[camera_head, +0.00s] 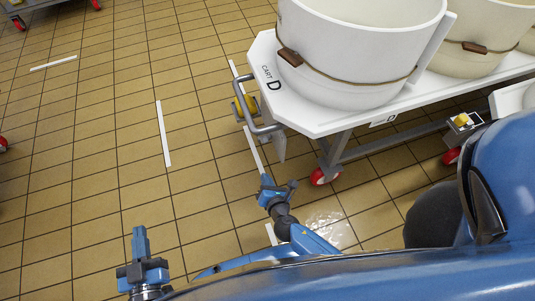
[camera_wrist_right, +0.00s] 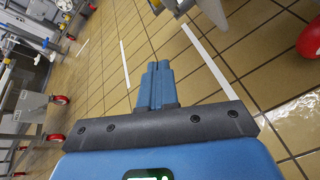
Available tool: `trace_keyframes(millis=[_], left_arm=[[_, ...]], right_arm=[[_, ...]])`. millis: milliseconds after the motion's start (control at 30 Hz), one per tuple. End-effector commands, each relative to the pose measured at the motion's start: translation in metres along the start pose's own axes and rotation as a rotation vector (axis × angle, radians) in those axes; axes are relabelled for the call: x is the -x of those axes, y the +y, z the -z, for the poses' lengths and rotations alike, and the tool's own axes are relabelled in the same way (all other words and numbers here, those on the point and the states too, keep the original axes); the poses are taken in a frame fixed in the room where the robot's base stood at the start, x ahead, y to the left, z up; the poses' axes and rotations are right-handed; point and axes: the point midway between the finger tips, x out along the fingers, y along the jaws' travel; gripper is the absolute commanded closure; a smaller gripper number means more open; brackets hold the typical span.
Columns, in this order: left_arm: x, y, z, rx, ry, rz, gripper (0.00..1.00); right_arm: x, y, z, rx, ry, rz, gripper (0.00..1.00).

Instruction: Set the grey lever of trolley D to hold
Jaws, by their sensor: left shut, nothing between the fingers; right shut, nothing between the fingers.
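Trolley D (camera_head: 312,122) is a white-topped cart marked "CART D", carrying a large white tub (camera_head: 350,50). A grey tubular bar (camera_head: 264,128) and a yellow part (camera_head: 245,106) show at its left end. A tapered grey piece (camera_head: 280,148) hangs below the deck there. I cannot tell which of these is the grey lever, nor its setting. My right gripper (camera_head: 267,181) is shut and empty, below and apart from that end. In the right wrist view its closed fingers (camera_wrist_right: 155,82) point toward the cart's end. My left gripper (camera_head: 139,234) is shut and empty at the lower left.
A box with a yellow knob (camera_head: 462,120) sits on the cart's lower frame at right. A cream tub (camera_head: 480,40) stands behind the white one. A red wheel (camera_head: 322,177) is under the cart. Tiled floor (camera_head: 110,120) with white marks is clear at left.

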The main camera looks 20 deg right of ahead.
Motion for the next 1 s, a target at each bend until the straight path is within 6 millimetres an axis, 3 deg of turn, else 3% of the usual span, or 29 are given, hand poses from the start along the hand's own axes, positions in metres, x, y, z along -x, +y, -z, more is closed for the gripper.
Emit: trace_keyframes(millis=[100,200,467,1000], left_arm=[[0.000,0.000,0.002,0.000,0.000,0.000,1.00],[0.000,0.000,0.002,0.000,0.000,0.000,1.00],[0.000,0.000,-0.004,0.000,0.000,0.000,1.00],[-0.001,0.000,-0.036,0.000,0.000,0.000,1.00]], right_arm=[[0.002,-0.018,-0.005,0.240,-0.044,0.065,1.00],[0.003,-0.022,-0.011,0.349,-0.065,0.093,1.00],[-0.010,-0.026,-0.012,0.404,-0.065,0.107,1.00],[-0.101,-0.035,-0.019,0.400,-0.065,0.104,1.00]])
